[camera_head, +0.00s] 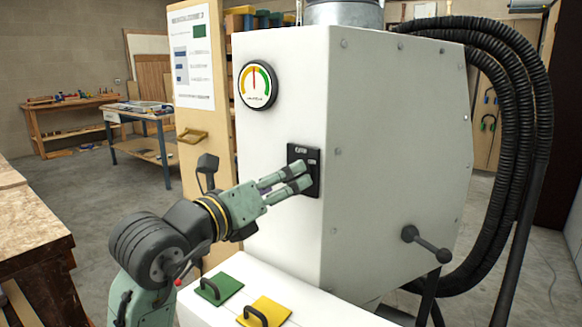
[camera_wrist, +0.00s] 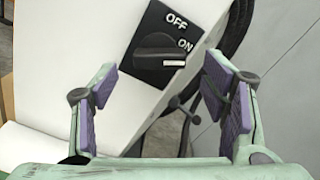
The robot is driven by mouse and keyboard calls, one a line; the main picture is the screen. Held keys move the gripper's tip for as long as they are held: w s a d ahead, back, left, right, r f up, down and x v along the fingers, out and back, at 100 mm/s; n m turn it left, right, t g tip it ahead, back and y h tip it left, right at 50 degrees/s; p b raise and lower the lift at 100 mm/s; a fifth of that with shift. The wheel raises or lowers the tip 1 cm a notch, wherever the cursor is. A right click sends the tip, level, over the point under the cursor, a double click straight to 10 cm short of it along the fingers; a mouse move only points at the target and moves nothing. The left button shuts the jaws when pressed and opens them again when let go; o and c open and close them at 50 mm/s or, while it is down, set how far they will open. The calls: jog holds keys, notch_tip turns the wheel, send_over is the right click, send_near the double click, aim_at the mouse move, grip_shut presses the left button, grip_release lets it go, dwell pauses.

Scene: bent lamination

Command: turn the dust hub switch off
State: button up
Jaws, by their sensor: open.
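The dust hub switch is a black plate (camera_head: 301,154) on the white cabinet's front, below a round gauge; my fingers cover part of it in the head view. In the wrist view the plate carries a dark rotary knob (camera_wrist: 152,50) with white OFF and ON labels. The knob's white mark (camera_wrist: 174,63) is at its right end, just under ON. My gripper (camera_head: 305,177) is open in front of the plate. In the wrist view its purple-padded fingers (camera_wrist: 160,82) stand apart to the left and right, with the knob ahead between them. No contact with the knob shows.
The white cabinet (camera_head: 400,130) has a dark lever (camera_head: 427,244) on its right face and black hoses (camera_head: 520,150) behind. Below my arm are a green plate with a handle (camera_head: 218,288) and a yellow one (camera_head: 264,312). A wooden bench (camera_head: 35,230) stands at left.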

jog(key=shift+p+x, duration=0.5)
jog(key=shift+x, duration=1.6)
jog(key=shift+c, duration=0.4)
jog(key=c, duration=1.1)
